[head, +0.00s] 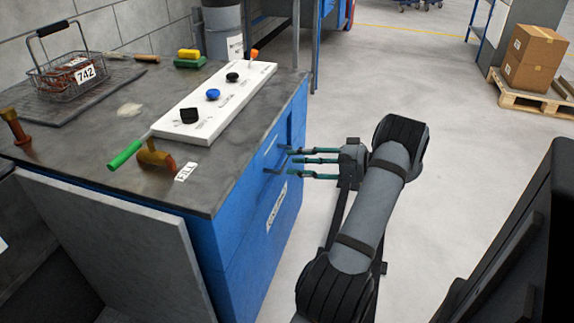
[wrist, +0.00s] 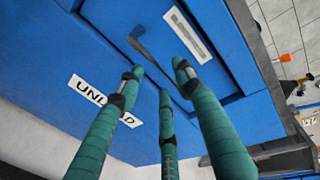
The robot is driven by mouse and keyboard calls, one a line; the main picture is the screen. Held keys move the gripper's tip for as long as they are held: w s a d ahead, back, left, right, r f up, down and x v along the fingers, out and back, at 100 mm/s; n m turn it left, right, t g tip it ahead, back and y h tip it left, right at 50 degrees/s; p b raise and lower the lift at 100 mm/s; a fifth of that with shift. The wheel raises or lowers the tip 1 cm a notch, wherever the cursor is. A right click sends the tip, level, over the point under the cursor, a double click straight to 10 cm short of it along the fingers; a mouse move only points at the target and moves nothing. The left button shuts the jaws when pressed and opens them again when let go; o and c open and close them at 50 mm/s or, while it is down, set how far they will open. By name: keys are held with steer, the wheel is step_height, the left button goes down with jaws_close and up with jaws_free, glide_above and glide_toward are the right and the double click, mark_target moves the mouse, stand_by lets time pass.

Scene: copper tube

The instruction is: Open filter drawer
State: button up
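A blue drawer front (wrist: 118,22) is set in the side of the blue cabinet (head: 236,252). It carries a dark bar handle (wrist: 148,56) and a white label (wrist: 187,35) whose text I cannot read. In the head view the handle (head: 270,170) shows beside my fingertips. The drawer looks closed, its front near flush with the cabinet. My gripper (head: 290,162) has three teal fingers pointing at the drawer front. In the wrist view my gripper (wrist: 159,81) has its fingers spread around the handle, with nothing clasped. I cannot tell whether they touch it.
A white label (wrist: 102,99) reading "UNLOAD" is on the blue front below. Right of the cabinet, the floor is open toward a pallet (head: 530,100) with boxes.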

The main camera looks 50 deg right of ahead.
mark_target(287, 161)
steer(key=shift+b+x, duration=0.35)
steer(key=shift+x, duration=1.5)
steer(key=shift+c, duration=0.4)
steer(key=c, duration=0.7)
jaws_close()
